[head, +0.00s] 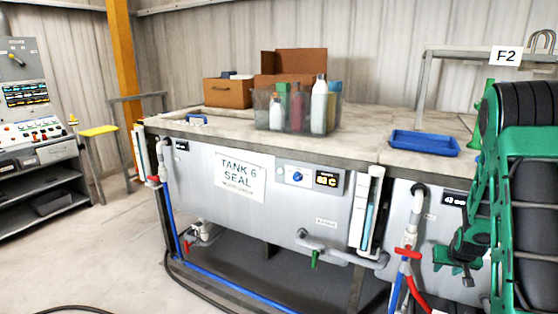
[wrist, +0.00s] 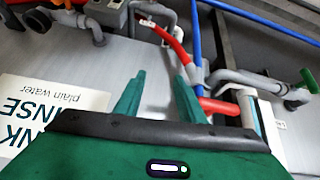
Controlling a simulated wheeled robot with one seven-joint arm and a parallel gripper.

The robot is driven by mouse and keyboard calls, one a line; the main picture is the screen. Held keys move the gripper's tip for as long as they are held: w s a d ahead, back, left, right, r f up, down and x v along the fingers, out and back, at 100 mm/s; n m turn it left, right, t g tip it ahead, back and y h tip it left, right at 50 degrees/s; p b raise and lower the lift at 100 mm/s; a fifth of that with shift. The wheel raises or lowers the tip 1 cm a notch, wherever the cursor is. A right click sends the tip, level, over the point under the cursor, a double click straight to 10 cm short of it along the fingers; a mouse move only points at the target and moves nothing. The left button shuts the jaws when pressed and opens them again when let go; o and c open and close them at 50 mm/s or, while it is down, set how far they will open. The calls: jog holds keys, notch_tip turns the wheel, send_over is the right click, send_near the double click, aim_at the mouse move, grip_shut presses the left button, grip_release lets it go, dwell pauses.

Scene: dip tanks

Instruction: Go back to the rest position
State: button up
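My gripper (wrist: 161,75) shows in the wrist view with its two green fingers apart and nothing between them. It faces the front of a tank, with a white sign reading partly "plain water" (wrist: 62,100) at the left, upside down. A red-sleeved hose (wrist: 172,42) and grey pipes lie beyond the fingertips; I cannot tell how close they are. In the head view my green and black arm fills the right edge, in front of the tank row, and its low end hangs near the tank's front panel.
The tank labelled "TANK 6 SEAL" (head: 239,177) stands in the middle, with a bin of bottles (head: 297,113), cardboard boxes (head: 228,93) and a blue tray (head: 423,144) on top. A red-handled valve (head: 408,253) and pipes project from the front. Floor at the left (head: 95,255) is mostly clear.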

jog(key=s+a+r+g+y, duration=0.1)
jog(key=s+a+r+g, duration=0.1)
jog(key=s+a+r, duration=0.4)
jog(key=s+a+r+g+y, duration=0.1)
jog(key=s+a+r, duration=0.3)
jog(key=s+r, duration=0.5)
jog(key=s+a+r+g, duration=0.1)
jog(key=s+a+r, duration=0.1)
jog(key=s, duration=0.5)
jog(key=s+a+r+y, duration=0.1)
jog(key=s+a+r, duration=0.1)
jog(key=s+a, duration=0.3)
jog(key=s+a+r+m+g, duration=0.1)
jog(key=s+a+r, duration=0.2)
jog(key=s, duration=0.6)
jog(key=shift+a+g+y, duration=0.3)
jog(key=shift+a+y, duration=0.1)
jog(key=shift+a, duration=0.1)
jog(key=shift+w, duration=0.1)
jog(key=shift+w+f, duration=0.25)
jog(key=shift+w, duration=0.35)
